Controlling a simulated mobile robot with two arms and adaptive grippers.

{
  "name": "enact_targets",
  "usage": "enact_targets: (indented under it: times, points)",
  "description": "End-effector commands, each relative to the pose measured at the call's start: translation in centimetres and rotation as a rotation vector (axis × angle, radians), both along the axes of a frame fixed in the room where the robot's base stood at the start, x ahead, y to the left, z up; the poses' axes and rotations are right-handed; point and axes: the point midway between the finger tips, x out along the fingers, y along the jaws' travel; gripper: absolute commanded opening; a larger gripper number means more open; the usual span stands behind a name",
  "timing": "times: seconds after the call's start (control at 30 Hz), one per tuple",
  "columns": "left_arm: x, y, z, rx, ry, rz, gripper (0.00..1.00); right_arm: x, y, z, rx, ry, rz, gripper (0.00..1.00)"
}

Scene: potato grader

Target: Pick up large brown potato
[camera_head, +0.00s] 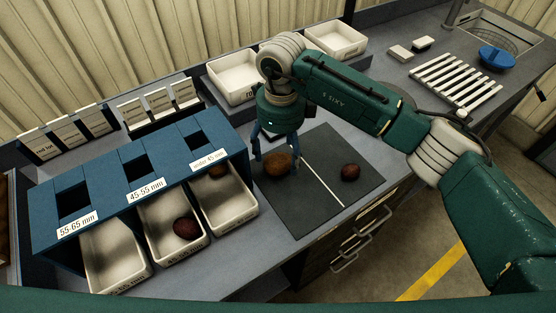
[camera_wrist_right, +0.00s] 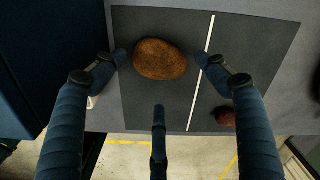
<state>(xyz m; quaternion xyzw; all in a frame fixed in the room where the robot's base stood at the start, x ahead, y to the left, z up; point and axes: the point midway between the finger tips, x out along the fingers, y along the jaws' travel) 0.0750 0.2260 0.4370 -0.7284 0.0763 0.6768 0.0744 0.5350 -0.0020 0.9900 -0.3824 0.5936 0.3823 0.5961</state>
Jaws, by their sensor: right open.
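The large brown potato (camera_head: 277,164) lies on the dark mat (camera_head: 310,215), left of the mat's white line. My right gripper (camera_head: 275,160) is above it with its fingers pointing down around it. In the right wrist view the potato (camera_wrist_right: 160,59) lies between the spread fingers of the right gripper (camera_wrist_right: 160,75), which is open and holds nothing. I cannot tell whether any finger touches the potato. A smaller reddish-brown potato (camera_head: 350,172) lies right of the white line and also shows in the right wrist view (camera_wrist_right: 225,116). My left gripper is not in view.
White trays (camera_head: 234,78) stand behind. A white rack (camera_head: 455,82) and blue brush-like item (camera_head: 497,57) are far right.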

Motion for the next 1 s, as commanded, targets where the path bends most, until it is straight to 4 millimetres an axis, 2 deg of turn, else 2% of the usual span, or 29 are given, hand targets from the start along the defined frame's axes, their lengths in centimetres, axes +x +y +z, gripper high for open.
enact_targets:
  times: [0.23,0.4,0.63,0.67,0.93,1.0]
  points:
    - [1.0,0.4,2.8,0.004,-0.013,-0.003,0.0,0.2,0.5,-2.9,-0.002,0.007,-0.002,0.74]
    - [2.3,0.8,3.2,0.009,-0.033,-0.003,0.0,0.4,0.5,-4.9,0.0,0.002,-0.001,0.74]
    - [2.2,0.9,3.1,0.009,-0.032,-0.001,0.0,0.4,0.5,-5.2,0.0,0.001,0.0,0.74]
    - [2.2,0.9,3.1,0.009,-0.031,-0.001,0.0,0.4,0.5,-5.2,0.0,0.001,0.0,0.72]
    - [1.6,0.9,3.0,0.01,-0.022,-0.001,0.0,0.4,0.5,-5.2,-0.001,0.002,0.0,0.19]
    - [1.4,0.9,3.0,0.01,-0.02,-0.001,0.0,0.4,0.5,-5.2,0.0,0.001,0.0,0.19]
